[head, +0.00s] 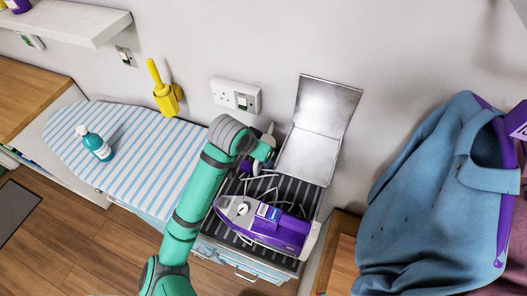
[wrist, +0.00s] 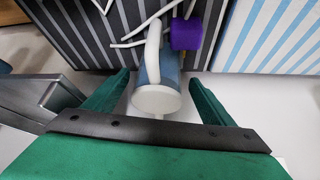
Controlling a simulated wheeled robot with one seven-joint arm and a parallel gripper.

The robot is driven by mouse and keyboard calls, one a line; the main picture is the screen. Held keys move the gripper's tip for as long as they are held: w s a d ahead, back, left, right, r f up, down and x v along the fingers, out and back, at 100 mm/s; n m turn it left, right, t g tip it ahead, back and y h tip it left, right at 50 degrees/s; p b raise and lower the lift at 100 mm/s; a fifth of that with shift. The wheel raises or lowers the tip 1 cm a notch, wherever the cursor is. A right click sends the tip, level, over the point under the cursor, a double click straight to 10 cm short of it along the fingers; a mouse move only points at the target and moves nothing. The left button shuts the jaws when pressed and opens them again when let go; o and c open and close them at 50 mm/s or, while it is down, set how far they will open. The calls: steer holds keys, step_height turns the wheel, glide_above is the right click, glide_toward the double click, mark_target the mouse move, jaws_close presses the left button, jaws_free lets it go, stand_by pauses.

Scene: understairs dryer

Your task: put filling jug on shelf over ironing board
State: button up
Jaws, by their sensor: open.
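In the wrist view a blue-grey cylinder (wrist: 158,75) with a pale round end facing the camera lies between the fingers; it may be the filling jug, but I cannot be sure. My gripper (wrist: 160,82) is open around it, with gaps visible on both sides. In the head view my gripper (head: 262,152) is by the wall, behind the iron, and my arm hides most of what is there. The white shelf (head: 72,20) is at the upper left, above the blue-striped ironing board (head: 135,150). The near part of the shelf top looks bare.
A purple iron (head: 262,226) with a loose pale cord rests on a dark ribbed surface. A yellow item (head: 166,95) and a socket (head: 236,96) are on the wall. Blue clothing (head: 430,200) hangs right.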

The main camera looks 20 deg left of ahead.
steer(key=shift+w+x, duration=0.15)
steer(key=shift+x, duration=1.15)
steer(key=shift+w+x, duration=0.15)
steer(key=shift+x, duration=1.15)
steer(key=shift+d+r, duration=0.15)
steer(key=shift+r, duration=0.1)
steer(key=c, duration=1.4)
steer(key=shift+c, duration=0.2)
